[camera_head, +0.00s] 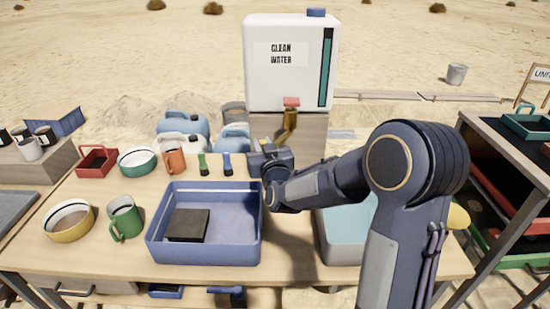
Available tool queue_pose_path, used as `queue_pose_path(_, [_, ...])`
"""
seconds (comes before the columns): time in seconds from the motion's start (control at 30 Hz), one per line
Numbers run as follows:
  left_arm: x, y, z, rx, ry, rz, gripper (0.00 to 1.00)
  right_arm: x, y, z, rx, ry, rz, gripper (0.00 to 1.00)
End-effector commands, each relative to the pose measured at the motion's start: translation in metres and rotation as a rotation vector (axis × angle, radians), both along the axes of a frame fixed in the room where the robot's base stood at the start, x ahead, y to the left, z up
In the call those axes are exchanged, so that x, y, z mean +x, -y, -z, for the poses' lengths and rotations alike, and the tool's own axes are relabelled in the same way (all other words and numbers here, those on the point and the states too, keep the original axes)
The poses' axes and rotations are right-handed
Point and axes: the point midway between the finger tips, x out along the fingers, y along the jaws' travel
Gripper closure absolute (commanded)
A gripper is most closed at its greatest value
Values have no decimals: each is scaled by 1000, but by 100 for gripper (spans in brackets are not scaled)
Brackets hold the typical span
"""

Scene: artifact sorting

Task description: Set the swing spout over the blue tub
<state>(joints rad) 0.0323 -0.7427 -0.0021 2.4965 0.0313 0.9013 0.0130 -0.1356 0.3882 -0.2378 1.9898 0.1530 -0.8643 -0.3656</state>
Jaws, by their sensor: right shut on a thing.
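The white water tank (262,85) labelled "CLEAN WATER" stands at the back middle on a pale block. Its brass swing spout (289,124) hangs below a red tap handle (291,103). My right gripper (268,149) is at the spout's lower end and is shut on it; the gripper body hides the tip and the exact grip. The blue tub (240,252) is on the table, left of and nearer than the gripper. A dark flat block (188,225) lies inside it. My left gripper is not in view.
A grey tub with a pale teal inside (343,250) stands right of the blue tub, partly behind my right arm. A green mug (124,218), a yellow bowl (68,221), an orange mug (174,161) and a red tray (97,160) stand to the left. Blue jugs (182,125) are behind.

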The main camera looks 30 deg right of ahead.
Motion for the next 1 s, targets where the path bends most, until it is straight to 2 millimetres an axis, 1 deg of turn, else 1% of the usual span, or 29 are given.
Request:
queue_pose_path(0.03, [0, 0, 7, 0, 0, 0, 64, 7, -5, 3, -1, 3, -4, 100])
queue_pose_path(0.1, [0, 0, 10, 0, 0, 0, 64, 15, -9, 2, -1, 1, -5, 100])
queue_pose_path(0.3, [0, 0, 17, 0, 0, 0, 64, 34, -16, 1, -1, 1, -5, 100])
queue_pose_path(0.5, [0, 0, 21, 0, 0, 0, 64, 47, -19, 1, -1, 0, -5, 100])
queue_pose_path(0.7, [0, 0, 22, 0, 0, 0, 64, 54, -20, 0, -1, -1, -5, 100])
queue_pose_path(1.0, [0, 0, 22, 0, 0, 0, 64, 55, -20, 0, -1, -1, -5, 100])
